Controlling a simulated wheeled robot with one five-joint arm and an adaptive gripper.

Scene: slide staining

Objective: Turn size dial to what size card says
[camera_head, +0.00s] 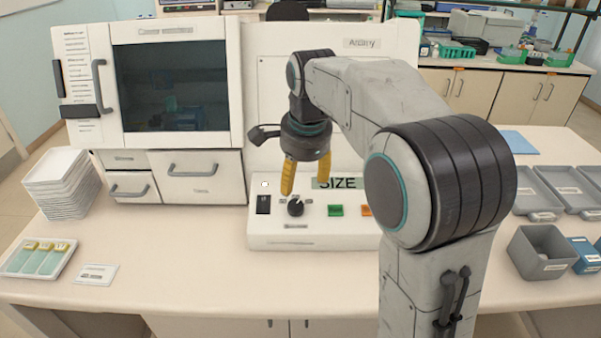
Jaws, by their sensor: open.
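My gripper (305,182) has yellow fingers pointing down, open and empty, above and around the dial's place in the picture. I cannot tell whether a finger touches the knob.
A black switch (263,204), a green button (335,210) and an orange button (367,210) flank the dial. A tray of slides (38,271) and stacked white trays (62,184) stand left. Grey bins (541,252) stand right. The front bench between is clear.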

